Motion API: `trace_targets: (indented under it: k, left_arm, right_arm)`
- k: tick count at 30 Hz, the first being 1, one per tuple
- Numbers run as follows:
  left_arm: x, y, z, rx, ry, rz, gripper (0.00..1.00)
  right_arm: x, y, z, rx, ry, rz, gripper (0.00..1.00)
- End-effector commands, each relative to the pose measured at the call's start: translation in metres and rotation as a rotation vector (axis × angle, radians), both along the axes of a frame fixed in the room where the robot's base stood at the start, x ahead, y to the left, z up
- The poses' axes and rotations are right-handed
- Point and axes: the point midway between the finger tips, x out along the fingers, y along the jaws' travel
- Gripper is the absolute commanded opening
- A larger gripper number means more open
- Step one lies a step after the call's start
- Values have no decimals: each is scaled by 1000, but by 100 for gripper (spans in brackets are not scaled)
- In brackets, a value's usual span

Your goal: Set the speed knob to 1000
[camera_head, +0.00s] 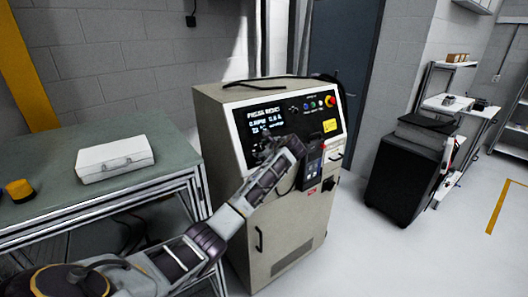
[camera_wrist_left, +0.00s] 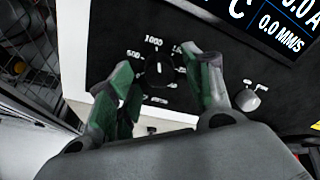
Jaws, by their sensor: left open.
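The black round speed knob (camera_wrist_left: 160,70) sits on the dark panel in the left wrist view, ringed by white marks including 500 and 1000. I cannot clearly tell where its pointer aims. My left gripper (camera_wrist_left: 157,62) is open, with its two greenish fingers on either side of the knob. I cannot tell whether they touch it. In the head view my left gripper (camera_head: 268,146) is at the lower left of the control panel (camera_head: 290,120) and hides the knob. My right gripper is not in view.
A second, silvery knob (camera_wrist_left: 248,98) is right of the fingers. The lit display (camera_head: 266,120) is above the gripper and reads 0.0 MM/S in the wrist view. A red button (camera_head: 330,101) and a hanging handheld unit (camera_head: 313,165) are to the right. A bench (camera_head: 60,195) stands left.

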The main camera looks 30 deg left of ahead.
Motion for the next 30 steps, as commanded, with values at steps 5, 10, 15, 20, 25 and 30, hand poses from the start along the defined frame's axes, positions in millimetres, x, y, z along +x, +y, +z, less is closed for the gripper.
trace_targets:
  k: [5, 10, 15, 20, 25, 30]
  left_arm:
    - [0, -1, 1, 0, -1, 0, 51]
    - [-3, -6, 4, 0, -1, 0, 51]
    - [-10, -19, 11, 0, -2, -1, 51]
    - [-19, -36, 22, 0, -3, -2, 51]
    - [-30, -56, 34, 1, -2, -2, 51]
    - [-41, -74, 45, -1, -1, -1, 51]
  right_arm:
    - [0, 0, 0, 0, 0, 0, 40]
    - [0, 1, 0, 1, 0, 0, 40]
    - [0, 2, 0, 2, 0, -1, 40]
    - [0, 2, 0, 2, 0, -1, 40]
    - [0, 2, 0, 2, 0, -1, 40]
    - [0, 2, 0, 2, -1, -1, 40]
